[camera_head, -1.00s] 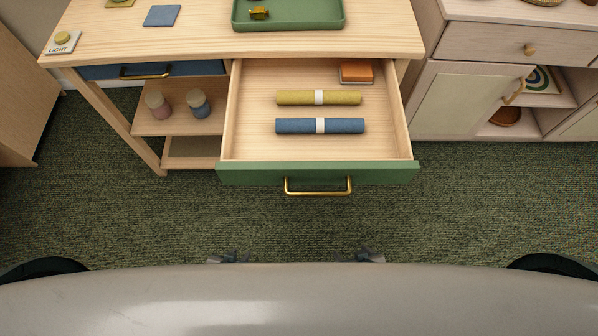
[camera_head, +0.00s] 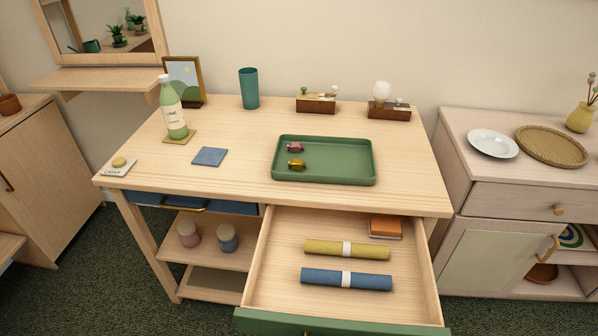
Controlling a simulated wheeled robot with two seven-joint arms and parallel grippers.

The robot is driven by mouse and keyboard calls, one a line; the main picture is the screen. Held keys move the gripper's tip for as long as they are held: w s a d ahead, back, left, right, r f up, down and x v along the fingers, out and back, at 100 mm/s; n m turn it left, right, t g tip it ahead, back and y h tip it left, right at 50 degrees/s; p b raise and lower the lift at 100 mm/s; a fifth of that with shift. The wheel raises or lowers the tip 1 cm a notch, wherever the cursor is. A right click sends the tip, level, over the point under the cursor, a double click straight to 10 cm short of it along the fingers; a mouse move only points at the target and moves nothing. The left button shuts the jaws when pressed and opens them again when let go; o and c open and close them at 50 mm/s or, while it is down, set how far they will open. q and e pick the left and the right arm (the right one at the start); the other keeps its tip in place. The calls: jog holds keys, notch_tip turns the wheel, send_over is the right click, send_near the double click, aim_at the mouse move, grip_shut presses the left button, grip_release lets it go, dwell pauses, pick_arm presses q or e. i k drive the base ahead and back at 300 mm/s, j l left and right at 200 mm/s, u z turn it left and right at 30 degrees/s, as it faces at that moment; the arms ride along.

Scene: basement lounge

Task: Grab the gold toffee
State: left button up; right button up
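The gold toffee (camera_head: 297,164) is a small shiny wrapped sweet. It lies in the left part of the green tray (camera_head: 340,181) on the wooden table. A pink-red wrapped sweet (camera_head: 295,147) lies just behind it in the same tray. Neither of my grippers is in view, so I cannot see how they stand.
The drawer (camera_head: 256,284) below the tray is pulled open and holds a yellow roll (camera_head: 347,249), a blue roll (camera_head: 346,279) and an orange box (camera_head: 385,227). A lime bottle (camera_head: 172,112), a teal cup (camera_head: 249,88) and a light button (camera_head: 118,165) stand on the table.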

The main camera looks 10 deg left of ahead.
aim_at(297, 166)
jog(key=j+z, duration=0.15)
jog(key=z, duration=0.35)
jog(key=j+z, duration=0.15)
jog(key=z, duration=0.35)
jog(key=j+z, duration=0.2)
jog(key=z, duration=0.3)
jog(key=k+j+z, duration=0.2)
jog(key=j, duration=0.25)
jog(key=j+z, duration=0.2)
jog(key=j, duration=0.2)
jog(key=k+j+z, duration=0.25)
jog(key=j, duration=0.15)
jog(key=k+j+z, duration=0.2)
jog(key=j, duration=0.15)
jog(key=k+j, duration=0.25)
jog(key=j, duration=0.15)
jog(key=k+j, duration=0.25)
jog(key=j, duration=0.2)
